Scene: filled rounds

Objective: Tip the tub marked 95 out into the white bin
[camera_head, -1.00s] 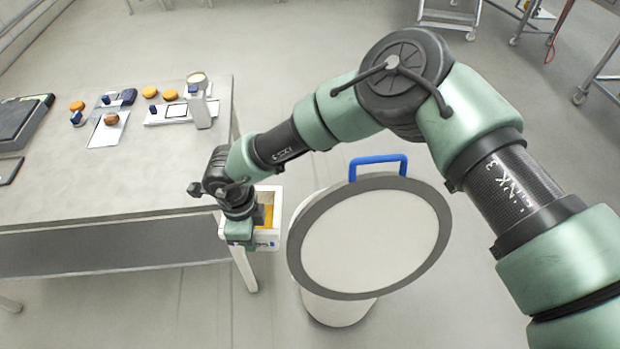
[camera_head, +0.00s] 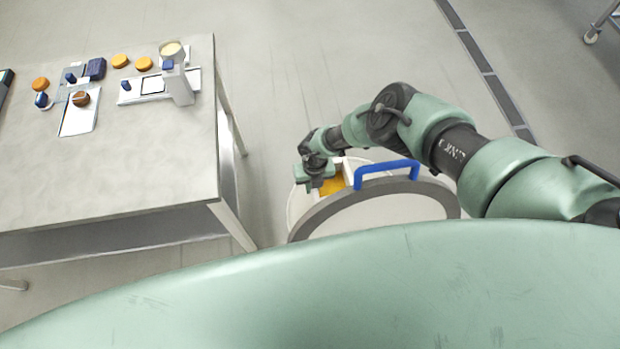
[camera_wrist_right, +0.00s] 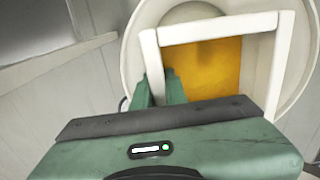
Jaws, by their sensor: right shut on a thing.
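The tub (camera_head: 348,170) is a white, square-rimmed box with an orange-yellow filling. It also shows large in the right wrist view (camera_wrist_right: 285,60); no number is readable on it. My right gripper (camera_head: 322,182) is shut on its near side wall and holds it over the white bin (camera_head: 298,208). In the wrist view the bin's round rim (camera_wrist_right: 309,75) surrounds much of the tub. The filling is still in the tub; its tilt is hard to tell. My left gripper is out of view.
A grey table (camera_head: 150,180) stands left of the bin, with a gap of floor between. On it are orange round pieces (camera_head: 120,61), dark blue blocks (camera_head: 97,68) and a white stand with a bowl (camera_head: 178,82). Floor beyond the bin is clear.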

